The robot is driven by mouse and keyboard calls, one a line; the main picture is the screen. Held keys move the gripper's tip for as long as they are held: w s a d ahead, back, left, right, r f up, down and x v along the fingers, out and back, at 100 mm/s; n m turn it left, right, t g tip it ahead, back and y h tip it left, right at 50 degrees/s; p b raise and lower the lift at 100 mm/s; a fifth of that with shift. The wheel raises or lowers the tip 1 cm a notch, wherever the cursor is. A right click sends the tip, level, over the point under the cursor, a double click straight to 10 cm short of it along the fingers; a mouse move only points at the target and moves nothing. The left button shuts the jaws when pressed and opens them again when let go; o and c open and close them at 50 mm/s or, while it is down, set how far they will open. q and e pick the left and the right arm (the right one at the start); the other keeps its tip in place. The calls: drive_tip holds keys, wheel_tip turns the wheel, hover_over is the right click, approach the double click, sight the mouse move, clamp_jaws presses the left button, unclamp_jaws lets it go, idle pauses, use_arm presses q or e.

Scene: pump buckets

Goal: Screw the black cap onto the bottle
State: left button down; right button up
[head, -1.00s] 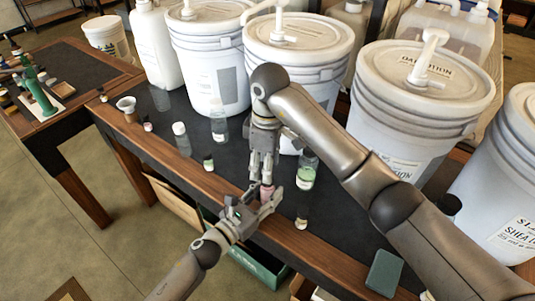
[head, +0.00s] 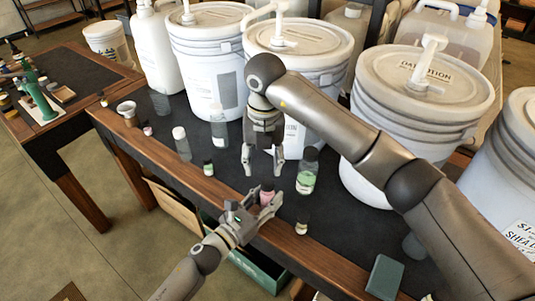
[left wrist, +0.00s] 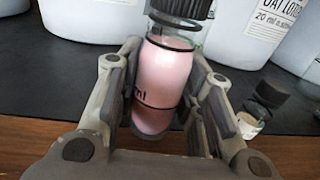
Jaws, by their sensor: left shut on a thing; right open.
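A small bottle of pink liquid (head: 266,198) is held upright, or nearly so, between the fingers of my left gripper (head: 257,205) near the table's front edge. The left wrist view shows the same pink bottle (left wrist: 165,85) between the fingers of my left gripper (left wrist: 166,75). A ribbed black cap (left wrist: 181,8) sits at its neck, partly cut off by the frame's top; how tightly it is seated I cannot tell. The cap shows small and dark in the head view (head: 267,186). My right gripper (head: 263,172) is open and empty, pointing down just above and behind the bottle.
A bottle with green liquid (head: 306,175) stands right of my right gripper. A small dark-capped bottle (head: 301,226) stands near the front edge. Clear bottles (head: 181,146) and a small green one (head: 208,168) stand left. Large white pump buckets (head: 205,75) line the back.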

sight(268, 182)
drive_tip(key=n, duration=0.5)
drive_tip(key=shift+r+n, duration=0.3)
drive_tip(key=shift+r, duration=0.1)
drive_tip(key=n, duration=0.7)
drive_tip(key=shift+s+d+r, duration=0.15)
drive_tip(key=shift+d+r, duration=0.05)
drive_tip(key=shift+r, duration=0.15)
drive_tip(key=n, duration=0.5)
drive_tip(key=shift+s+d+r, duration=0.1)
drive_tip(key=shift+d+r, duration=0.05)
drive_tip(key=shift+r, duration=0.1)
drive_tip(key=n, duration=0.6)
drive_tip(key=shift+s+d+r+n, duration=0.1)
drive_tip(key=shift+d+r+n, duration=0.1)
drive_tip(key=shift+r+n, duration=0.1)
drive_tip(key=shift+f, duration=0.15)
drive_tip(key=shift+f, duration=3.9)
drive_tip(key=shift+c, duration=0.5)
